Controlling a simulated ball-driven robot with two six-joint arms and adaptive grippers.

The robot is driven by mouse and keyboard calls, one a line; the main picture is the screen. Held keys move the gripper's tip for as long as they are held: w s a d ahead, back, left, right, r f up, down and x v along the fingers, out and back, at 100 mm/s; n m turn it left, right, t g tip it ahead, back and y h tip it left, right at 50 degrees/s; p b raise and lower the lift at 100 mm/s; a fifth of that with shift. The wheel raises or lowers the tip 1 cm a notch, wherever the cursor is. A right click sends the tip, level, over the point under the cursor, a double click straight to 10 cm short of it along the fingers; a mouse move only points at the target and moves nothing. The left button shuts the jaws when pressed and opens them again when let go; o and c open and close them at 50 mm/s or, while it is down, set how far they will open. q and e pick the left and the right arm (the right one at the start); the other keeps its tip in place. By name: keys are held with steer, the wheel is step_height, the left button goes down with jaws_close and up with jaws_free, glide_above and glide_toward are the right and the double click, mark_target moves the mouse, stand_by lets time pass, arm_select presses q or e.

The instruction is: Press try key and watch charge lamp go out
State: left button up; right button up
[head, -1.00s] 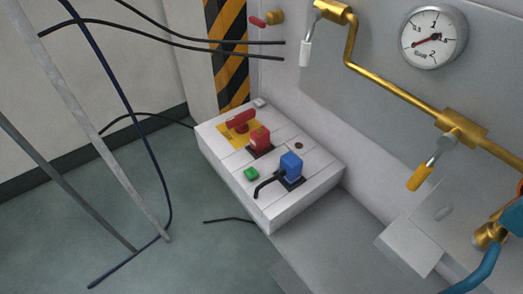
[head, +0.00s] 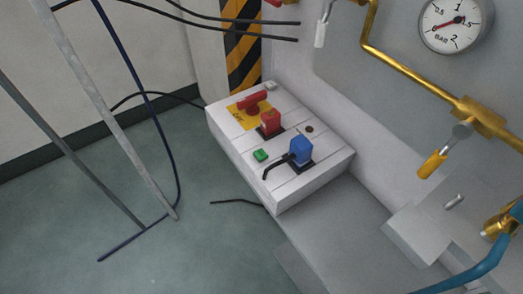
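A white control box (head: 241,148) sits in the middle of the head view. On its top are a red rotary switch (head: 252,101) on a yellow plate, a red block (head: 271,122), a small green button (head: 260,155) and a blue block (head: 301,149) with a black lever or cable end (head: 277,165). A small dark round spot (head: 309,129), perhaps an unlit lamp, lies near the back edge. No label lets me tell which is the try key. Neither gripper is in view.
A pressure gauge (head: 455,22) and brass pipe (head: 412,71) with a yellow-handled valve (head: 432,164) are on the grey panel at right. A blue hose (head: 476,272) curves at lower right.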

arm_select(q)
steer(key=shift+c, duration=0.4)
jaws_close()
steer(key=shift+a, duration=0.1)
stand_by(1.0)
